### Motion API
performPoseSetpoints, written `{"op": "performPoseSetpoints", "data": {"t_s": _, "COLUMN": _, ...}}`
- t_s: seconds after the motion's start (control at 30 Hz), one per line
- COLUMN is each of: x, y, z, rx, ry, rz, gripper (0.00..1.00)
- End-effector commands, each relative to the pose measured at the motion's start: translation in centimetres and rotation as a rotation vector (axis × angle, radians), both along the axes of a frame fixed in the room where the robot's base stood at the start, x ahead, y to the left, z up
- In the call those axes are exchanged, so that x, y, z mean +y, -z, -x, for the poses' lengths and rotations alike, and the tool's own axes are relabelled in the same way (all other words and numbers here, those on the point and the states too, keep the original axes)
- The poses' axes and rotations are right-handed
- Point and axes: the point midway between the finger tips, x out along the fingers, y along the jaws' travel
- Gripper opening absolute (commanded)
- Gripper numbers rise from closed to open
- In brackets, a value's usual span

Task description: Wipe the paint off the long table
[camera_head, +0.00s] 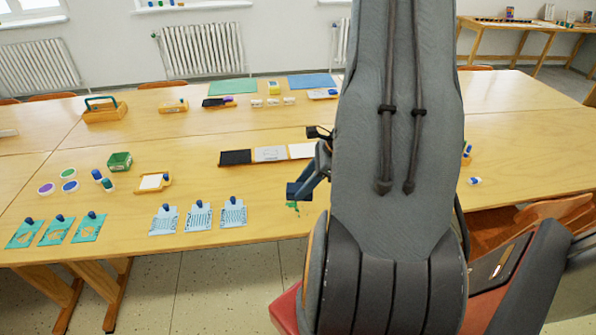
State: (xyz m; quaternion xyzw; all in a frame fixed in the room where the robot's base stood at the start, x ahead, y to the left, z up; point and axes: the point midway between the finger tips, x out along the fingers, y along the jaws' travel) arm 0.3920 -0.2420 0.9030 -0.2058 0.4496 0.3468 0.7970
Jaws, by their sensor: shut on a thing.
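The long table (200,180) is pale wood and runs across the view. A small green paint mark (292,207) lies on it near the front edge, just left of my arm. My gripper (312,176) shows partly at the arm's left side, the rest hidden behind my arm. It is shut on what looks like a dark blue block (298,191), low over the table just above the green mark in the picture. I cannot tell whether the block touches the table. Any paint behind my arm is hidden.
Teal sheets (55,231) and patterned light-blue cards (198,216) with blue-topped stamps lie along the front edge. Paint pots (69,186), a green box (119,161) and a row of trays (268,154) stand farther back. A wooden chair (545,212) is at the right.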

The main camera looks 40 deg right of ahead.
Motion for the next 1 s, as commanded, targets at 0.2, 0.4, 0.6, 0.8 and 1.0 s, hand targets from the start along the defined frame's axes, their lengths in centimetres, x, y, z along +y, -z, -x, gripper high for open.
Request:
{"op": "performPoseSetpoints", "data": {"t_s": 0.2, "x": -1.0, "y": 0.2, "z": 0.5, "rx": 0.008, "ry": 0.037, "rz": -0.017, "gripper": 0.14}}
{"op": "performPoseSetpoints", "data": {"t_s": 0.4, "x": -0.9, "y": 2.0, "z": 0.4, "rx": 0.008, "ry": 0.038, "rz": -0.018, "gripper": 0.14}}
{"op": "performPoseSetpoints", "data": {"t_s": 0.6, "x": -0.8, "y": 4.0, "z": 0.4, "rx": 0.008, "ry": 0.034, "rz": -0.018, "gripper": 0.14}}
{"op": "performPoseSetpoints", "data": {"t_s": 0.8, "x": -0.8, "y": 4.7, "z": 0.4, "rx": 0.008, "ry": 0.033, "rz": -0.017, "gripper": 0.14}}
{"op": "performPoseSetpoints", "data": {"t_s": 1.0, "x": -0.8, "y": 4.6, "z": 0.4, "rx": 0.007, "ry": 0.032, "rz": -0.017, "gripper": 0.14}}
